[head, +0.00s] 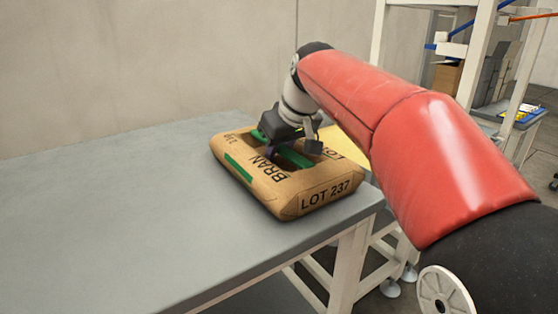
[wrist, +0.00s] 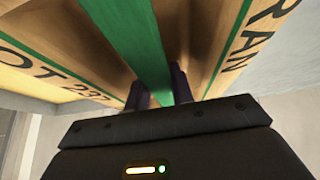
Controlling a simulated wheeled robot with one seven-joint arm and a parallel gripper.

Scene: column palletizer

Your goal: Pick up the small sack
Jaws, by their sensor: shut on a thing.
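The small sack (head: 300,186) is tan-brown with green stripes and the words BRAN and LOT 237. In the head view it lies flat at the right end of the grey table, and any gap beneath it cannot be made out. My gripper (head: 270,153) comes down on the middle of its top, with the fingertips partly hidden. In the wrist view, the fingers of my gripper (wrist: 158,90) are shut on the raised green middle strip of the sack (wrist: 122,38), one finger on each side.
The grey table (head: 120,215) is bare to the left of the sack, and its right edge is close by. A yellow surface (head: 342,146) shows behind the sack. A white rack (head: 470,60) with boxes stands at the back right. A plain wall (head: 150,60) runs behind the table.

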